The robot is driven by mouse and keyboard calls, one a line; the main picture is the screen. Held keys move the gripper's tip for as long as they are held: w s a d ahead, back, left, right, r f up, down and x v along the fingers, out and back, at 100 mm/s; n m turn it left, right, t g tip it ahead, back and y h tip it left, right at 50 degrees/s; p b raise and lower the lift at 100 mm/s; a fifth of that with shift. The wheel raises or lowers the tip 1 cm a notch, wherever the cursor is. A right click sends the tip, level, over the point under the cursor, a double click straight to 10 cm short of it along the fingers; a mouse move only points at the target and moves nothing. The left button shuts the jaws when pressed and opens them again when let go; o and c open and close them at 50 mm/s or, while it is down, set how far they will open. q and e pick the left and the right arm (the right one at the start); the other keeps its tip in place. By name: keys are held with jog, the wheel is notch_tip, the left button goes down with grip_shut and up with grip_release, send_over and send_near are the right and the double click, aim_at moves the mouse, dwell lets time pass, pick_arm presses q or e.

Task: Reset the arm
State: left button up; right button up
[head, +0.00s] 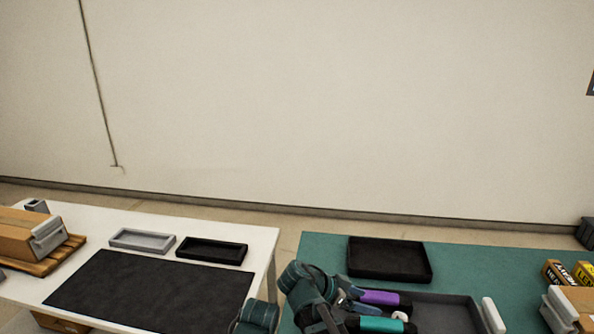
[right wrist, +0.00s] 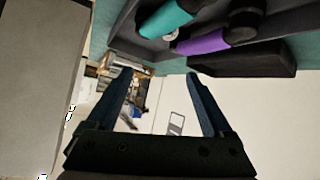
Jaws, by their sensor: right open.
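My right arm comes in from the bottom middle of the head view, with its gripper (head: 341,301) beside the grey tray on the green table. In the right wrist view the two dark fingers of this gripper (right wrist: 158,74) are wide apart with nothing between them. A purple handset-like thing (head: 379,297) and a teal one (head: 381,325), both with black ends, lie at the tray, partly covered by my arm in the head view. The purple one (right wrist: 203,41) and the teal one (right wrist: 165,20) also show in the right wrist view, apart from the fingers. My left gripper does not show.
The grey tray (head: 448,312) sits on the green table (head: 326,252), with a black tray (head: 390,276) behind it. Yellow boxes (head: 583,273) stand at the right. On the white table (head: 103,222) are a black mat (head: 150,290), a grey tray (head: 142,247) and a small black tray (head: 212,260).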

jog(key=s+a+f+n+g+y, duration=0.1)
jog(key=s+a+f+n+y, duration=0.3)
jog(key=a+n, duration=0.4)
jog(key=s+a+f+n+g+y, duration=0.1)
jog(key=s+a+f+n+y, duration=0.4)
jog(key=s+a+n, duration=0.3)
jog(key=shift+s+n+y, duration=0.4)
jog(key=shift+s+n, duration=0.25)
jog(key=shift+n, duration=0.25)
